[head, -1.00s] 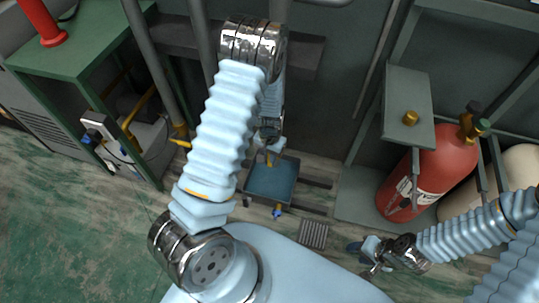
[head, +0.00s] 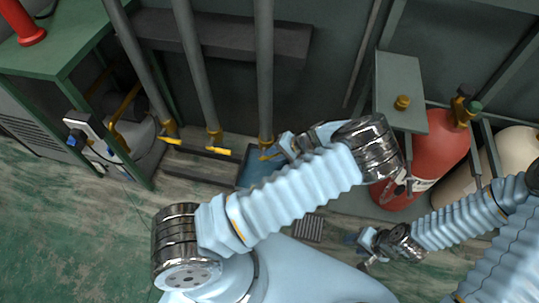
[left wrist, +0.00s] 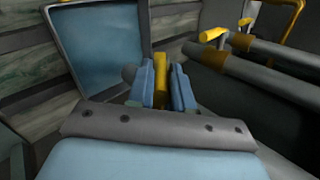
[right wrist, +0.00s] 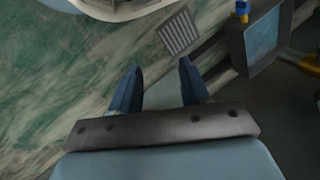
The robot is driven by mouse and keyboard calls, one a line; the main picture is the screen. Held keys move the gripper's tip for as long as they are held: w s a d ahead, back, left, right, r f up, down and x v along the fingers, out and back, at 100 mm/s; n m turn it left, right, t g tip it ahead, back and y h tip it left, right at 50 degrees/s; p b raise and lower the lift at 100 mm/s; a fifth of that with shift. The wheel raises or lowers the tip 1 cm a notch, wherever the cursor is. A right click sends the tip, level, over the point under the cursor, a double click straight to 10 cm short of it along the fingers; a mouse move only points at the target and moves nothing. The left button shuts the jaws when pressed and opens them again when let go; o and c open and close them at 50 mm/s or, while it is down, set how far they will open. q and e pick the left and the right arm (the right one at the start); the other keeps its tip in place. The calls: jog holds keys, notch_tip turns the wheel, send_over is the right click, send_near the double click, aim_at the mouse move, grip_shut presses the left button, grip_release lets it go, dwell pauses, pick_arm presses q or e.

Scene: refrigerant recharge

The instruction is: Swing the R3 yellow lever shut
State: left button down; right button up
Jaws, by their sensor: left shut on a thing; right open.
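Three grey pipes come down the wall in the head view, each with a yellow lever at its lower end: a left lever (head: 170,140), a middle lever (head: 220,151) and a right lever (head: 271,153). I cannot read an R3 label. My left gripper (head: 282,149) is at the right lever. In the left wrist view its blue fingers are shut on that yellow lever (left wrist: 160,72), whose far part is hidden. The two other levers also show there, one at the upper right (left wrist: 213,34). My right gripper (head: 368,258) is open and empty, its fingers apart in the right wrist view (right wrist: 157,88).
A blue-topped panel (head: 252,174) lies just below the right lever, partly hidden by my left arm. A red cylinder (head: 441,150) stands at the right beside a beige one (head: 515,150). A green bench (head: 65,50) is at the left. A floor grate (head: 308,229) lies near my right gripper.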

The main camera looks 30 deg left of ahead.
pick_arm(q)
jog(key=shift+w+d+f+g+y+b, duration=0.1)
jog(key=shift+d+f+g+y+b, duration=0.25)
jog(key=shift+f+y+b, duration=1.05)
jog(key=shift+w+d+f+g+y+b, duration=0.1)
jog(key=shift+d+f+g+y+b, duration=0.25)
jog(key=shift+y+b, duration=2.15)
jog(key=shift+w+d+f+g+y+b, duration=0.1)
jog(key=shift+d+f+g+y+b, duration=0.5)
jog(key=shift+b, duration=2.45)
jog(key=shift+s+a+f, duration=0.1)
jog(key=shift+a+f, duration=0.05)
jog(key=shift+a, duration=0.1)
jog(key=c, duration=1)
grip_release()
jog(key=shift+t, duration=0.3)
jog(key=shift+c, duration=0.2)
jog(key=b+v, duration=0.1)
jog(key=v, duration=1.2)
jog(key=shift+d+f, duration=0.25)
jog(key=shift+d, duration=0.1)
